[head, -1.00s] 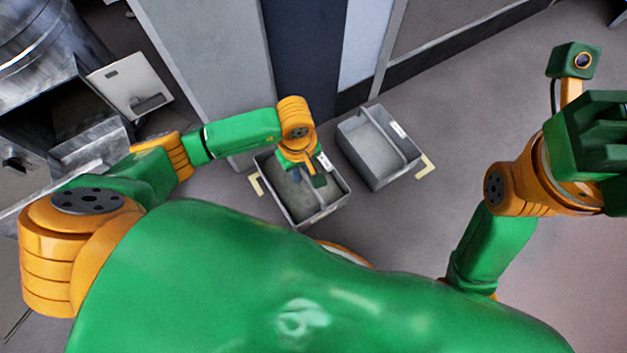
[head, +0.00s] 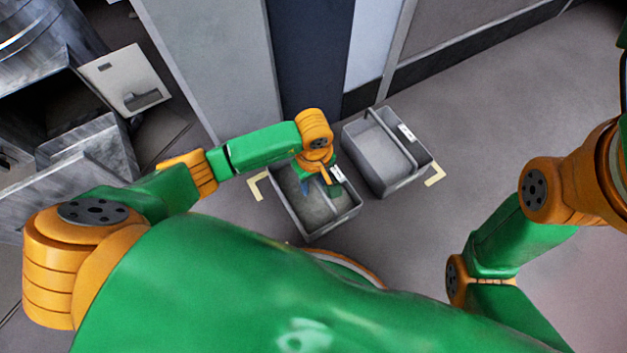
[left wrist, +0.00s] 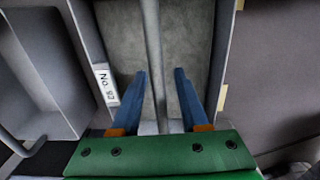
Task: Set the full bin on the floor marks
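A grey bin (head: 338,227) with a mottled grey fill stands on the floor in the middle of the head view. It has a bar across its top and a white label on its rim. My left gripper (head: 318,188) is over this bin, pointing down. In the left wrist view its two blue fingers (left wrist: 161,75) are apart, one on each side of the bar (left wrist: 153,40), with a gap showing. Pale yellow corner marks lie on the floor, one at the bin's left (head: 258,186) and one at the right (head: 436,176). My right gripper is out of view.
A second grey bin (head: 408,180) with a smooth, bare-looking inside stands close to the right, beside the right mark. Grey and dark blue panels (head: 308,50) rise behind. Metal machinery with an open hatch (head: 125,80) is at far left. Floor at the right is clear.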

